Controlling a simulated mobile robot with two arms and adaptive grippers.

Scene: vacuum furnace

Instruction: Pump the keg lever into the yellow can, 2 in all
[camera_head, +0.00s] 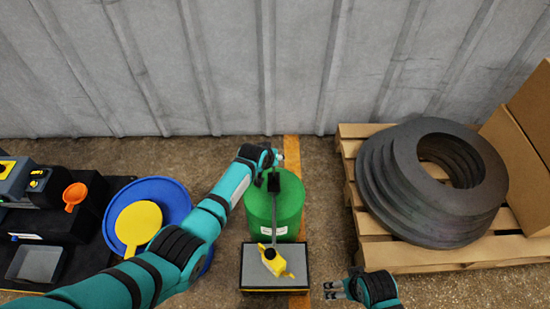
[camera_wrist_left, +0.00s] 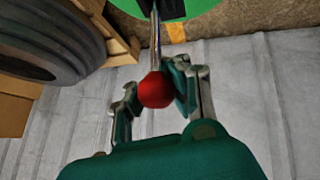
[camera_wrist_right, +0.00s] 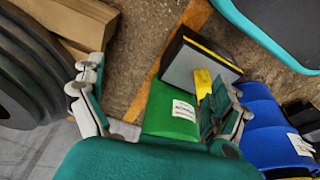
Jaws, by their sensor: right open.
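The green keg (camera_head: 285,205) stands against the wall. A thin metal lever ends in a red ball knob (camera_wrist_left: 156,91). My left gripper (camera_head: 272,160) reaches the keg's top from the left; in the left wrist view its fingers (camera_wrist_left: 155,85) are closed in on both sides of the knob. The yellow can (camera_head: 280,268) sits on a grey-topped block (camera_head: 258,280) in front of the keg, under its spout tube. It also shows in the right wrist view (camera_wrist_right: 203,83), partly behind a finger. My right gripper (camera_head: 333,290) is open and empty, right of the block.
A pallet (camera_head: 410,257) with stacked dark rings (camera_head: 400,190) and cardboard boxes (camera_head: 530,120) stands at right. A blue drum (camera_head: 165,190) with a yellow disc stands at left, beside a dark bench with an orange funnel (camera_head: 75,195).

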